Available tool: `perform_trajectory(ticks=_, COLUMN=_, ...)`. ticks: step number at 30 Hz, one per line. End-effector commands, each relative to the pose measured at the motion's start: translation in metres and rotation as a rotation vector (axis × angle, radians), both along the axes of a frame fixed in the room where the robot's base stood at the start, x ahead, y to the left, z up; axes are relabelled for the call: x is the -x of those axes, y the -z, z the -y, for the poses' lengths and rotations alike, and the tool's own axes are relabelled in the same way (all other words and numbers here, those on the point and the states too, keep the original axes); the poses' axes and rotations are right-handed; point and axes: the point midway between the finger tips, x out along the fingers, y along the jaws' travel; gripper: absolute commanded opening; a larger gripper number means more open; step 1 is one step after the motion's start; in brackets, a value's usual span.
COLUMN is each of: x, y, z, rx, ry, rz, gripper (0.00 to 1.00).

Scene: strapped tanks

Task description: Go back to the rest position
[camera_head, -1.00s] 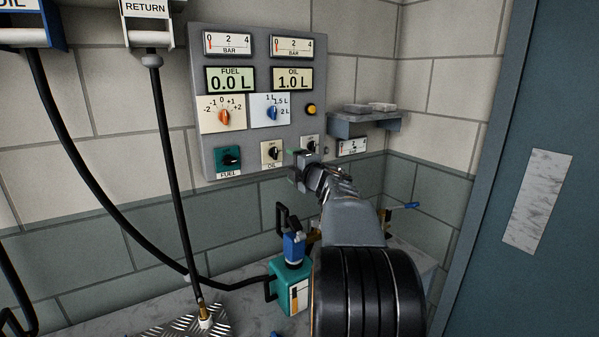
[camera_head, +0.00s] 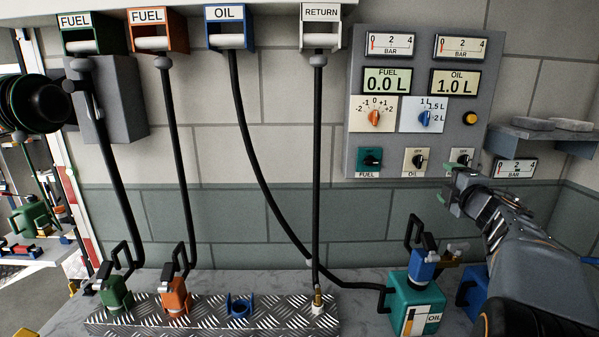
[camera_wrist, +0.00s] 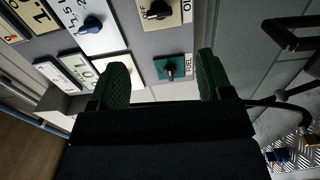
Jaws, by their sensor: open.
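My gripper (camera_head: 456,186) is open and empty, just in front of the lower right edge of the grey control panel (camera_head: 485,60). It partly covers the area below the rightmost black knob (camera_head: 461,159). In the wrist view, the two green fingers of my gripper (camera_wrist: 162,82) stand wide apart. A black knob on a teal plate (camera_wrist: 172,68) shows beyond the gap, with nothing held between the fingers. The panel displays (camera_head: 387,81) read fuel 0.0 L and oil 1.0 L (camera_head: 455,82).
A teal oil can (camera_head: 401,303) with a blue top stands on the bench below my gripper. A grey shelf (camera_head: 545,142) juts out at right. Several hoses hang at left, above a metal tread plate (camera_head: 260,322) with green and orange fittings. The wall between is clear.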

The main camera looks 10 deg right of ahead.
Motion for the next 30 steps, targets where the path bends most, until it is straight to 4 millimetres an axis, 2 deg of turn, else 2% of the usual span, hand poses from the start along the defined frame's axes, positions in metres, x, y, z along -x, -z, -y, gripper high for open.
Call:
perform_trajectory(ticks=2, x=0.002, y=0.003, z=0.012, rx=-0.042, ry=0.066, rz=-0.004, gripper=0.72)
perform_trajectory(ticks=4, x=0.008, y=0.015, z=0.030, rx=-0.135, ry=0.178, rz=-0.008, gripper=0.72)
perform_trajectory(ticks=7, x=0.031, y=0.051, z=0.056, rx=-0.361, ry=0.414, rz=-0.024, gripper=0.72)
perform_trajectory(ticks=8, x=0.039, y=0.063, z=0.057, rx=-0.443, ry=0.487, rz=-0.032, gripper=0.72)
perform_trajectory(ticks=10, x=0.059, y=0.096, z=0.043, rx=-0.646, ry=0.647, rz=-0.068, gripper=0.72)
perform_trajectory(ticks=11, x=0.067, y=0.111, z=0.032, rx=-0.735, ry=0.712, rz=-0.092, gripper=0.72)
perform_trajectory(ticks=12, x=0.079, y=0.131, z=0.011, rx=-0.852, ry=0.789, rz=-0.131, gripper=0.72)
perform_trajectory(ticks=14, x=0.096, y=0.160, z=-0.025, rx=-1.010, ry=0.887, rz=-0.209, gripper=0.72)
perform_trajectory(ticks=15, x=0.107, y=0.176, z=-0.051, rx=-1.096, ry=0.938, rz=-0.265, gripper=0.72)
perform_trajectory(ticks=17, x=0.123, y=0.196, z=-0.089, rx=-1.205, ry=0.997, rz=-0.356, gripper=0.72)
perform_trajectory(ticks=18, x=0.134, y=0.207, z=-0.115, rx=-1.264, ry=1.027, rz=-0.422, gripper=0.72)
perform_trajectory(ticks=21, x=0.161, y=0.228, z=-0.174, rx=-1.374, ry=1.071, rz=-0.580, gripper=0.72)
perform_trajectory(ticks=24, x=0.185, y=0.239, z=-0.225, rx=-1.434, ry=1.068, rz=-0.720, gripper=0.72)
perform_trajectory(ticks=27, x=0.200, y=0.241, z=-0.265, rx=-1.444, ry=0.999, rz=-0.816, gripper=0.72)
perform_trajectory(ticks=30, x=0.204, y=0.236, z=-0.284, rx=-1.421, ry=0.921, rz=-0.843, gripper=0.72)
